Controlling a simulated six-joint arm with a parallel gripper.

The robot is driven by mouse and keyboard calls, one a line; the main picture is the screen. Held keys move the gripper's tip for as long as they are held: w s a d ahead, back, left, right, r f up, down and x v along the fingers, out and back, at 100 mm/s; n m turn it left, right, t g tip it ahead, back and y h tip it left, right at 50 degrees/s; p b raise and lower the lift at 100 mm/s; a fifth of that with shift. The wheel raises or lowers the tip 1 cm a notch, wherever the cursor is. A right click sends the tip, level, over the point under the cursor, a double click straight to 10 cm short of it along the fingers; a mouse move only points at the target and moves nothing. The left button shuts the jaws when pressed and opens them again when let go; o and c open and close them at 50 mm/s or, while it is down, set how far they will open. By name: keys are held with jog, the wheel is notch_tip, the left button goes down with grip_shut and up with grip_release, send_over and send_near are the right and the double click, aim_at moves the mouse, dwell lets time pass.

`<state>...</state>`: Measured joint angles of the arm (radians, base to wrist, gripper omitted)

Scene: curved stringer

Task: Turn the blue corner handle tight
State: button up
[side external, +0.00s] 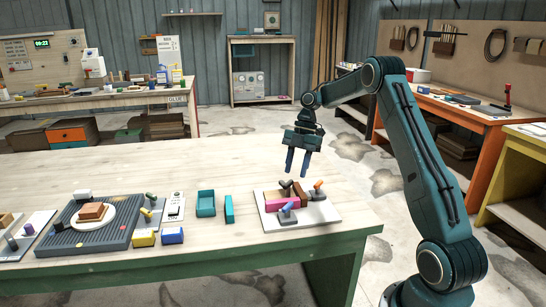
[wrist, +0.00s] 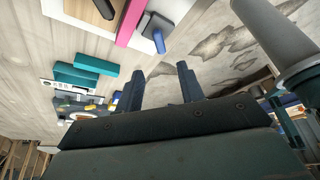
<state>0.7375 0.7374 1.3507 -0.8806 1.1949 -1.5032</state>
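The blue corner handle (side external: 288,207) sits on a dark clamp at the front of the white fixture plate (side external: 329,214). In the wrist view the blue handle (wrist: 158,41) hangs off its dark grey clamp body (wrist: 149,25), near the plate's edge. A magenta strip (side external: 282,201) and a brown curved piece (side external: 300,194) lie on the plate; an orange handle (side external: 319,183) and a dark handle (side external: 285,184) stand behind. My gripper (side external: 297,168) is above the plate, fingers apart and empty, touching nothing. It also shows in the wrist view (wrist: 161,68). How tight the handle is cannot be told.
Left of the plate are a teal tray (side external: 206,204), a teal block (side external: 229,209), a yellow block (side external: 144,238) and a blue block (side external: 172,236). A dark ribbed board (side external: 75,242) lies farther left. The table's front right corner is clear.

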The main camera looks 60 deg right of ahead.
aim_at(288, 204)
jog(key=x, duration=1)
jog(key=shift+a+f, duration=0.25)
jog(key=shift+f, duration=0.1)
grip_shut()
